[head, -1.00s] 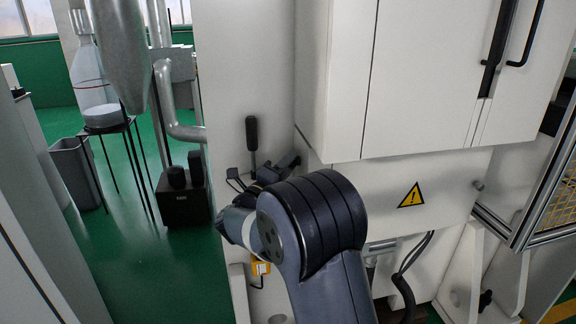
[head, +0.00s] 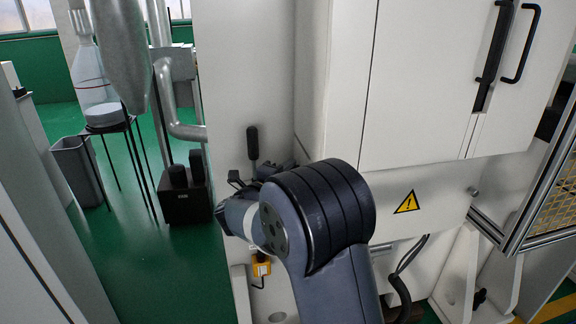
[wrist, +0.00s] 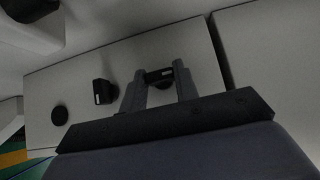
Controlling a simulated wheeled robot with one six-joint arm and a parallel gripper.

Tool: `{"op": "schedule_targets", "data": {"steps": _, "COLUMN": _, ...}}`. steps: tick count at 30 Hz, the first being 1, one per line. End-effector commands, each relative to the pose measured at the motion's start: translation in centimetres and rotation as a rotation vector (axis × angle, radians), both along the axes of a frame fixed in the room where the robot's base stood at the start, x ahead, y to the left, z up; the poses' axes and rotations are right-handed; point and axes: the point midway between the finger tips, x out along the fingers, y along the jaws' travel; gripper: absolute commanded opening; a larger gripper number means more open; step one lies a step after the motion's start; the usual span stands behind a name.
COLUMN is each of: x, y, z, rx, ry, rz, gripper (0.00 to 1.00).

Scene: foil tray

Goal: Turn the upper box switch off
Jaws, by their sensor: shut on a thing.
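In the wrist view, a light grey panel (wrist: 200,70) carries a row of small black parts. My gripper (wrist: 160,80) reaches onto it, with its two fingers on either side of a black switch (wrist: 158,74), and is shut on it. This switch is the one farthest from the green floor in the row. A second black switch (wrist: 103,91) with a small white mark stands beside the fingers, untouched. A round black knob (wrist: 59,115) is farther left. In the head view my arm hides the gripper's tips and most of the panel.
A black upright handle (head: 252,142) stands close above my wrist. A white cabinet (head: 435,90) overhangs on the right, with a yellow warning sign (head: 407,202) below it. A yellow box (head: 261,266) hangs under my wrist. Open green floor (head: 150,265) lies left.

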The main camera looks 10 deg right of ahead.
Motion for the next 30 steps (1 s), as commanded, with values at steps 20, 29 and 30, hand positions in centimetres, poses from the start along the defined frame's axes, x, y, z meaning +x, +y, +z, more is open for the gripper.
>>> {"op": "schedule_targets", "data": {"steps": 20, "x": 0.0, "y": 0.0, "z": -0.1, "rx": 0.000, "ry": 0.010, "rz": 0.001, "gripper": 0.51}}
{"op": "schedule_targets", "data": {"steps": 29, "x": -0.6, "y": 0.7, "z": -0.1, "rx": 0.001, "ry": 0.009, "rz": 0.003, "gripper": 0.51}}
{"op": "schedule_targets", "data": {"steps": 30, "x": -0.9, "y": 1.1, "z": 0.0, "rx": 0.001, "ry": 0.009, "rz": 0.003, "gripper": 0.51}}
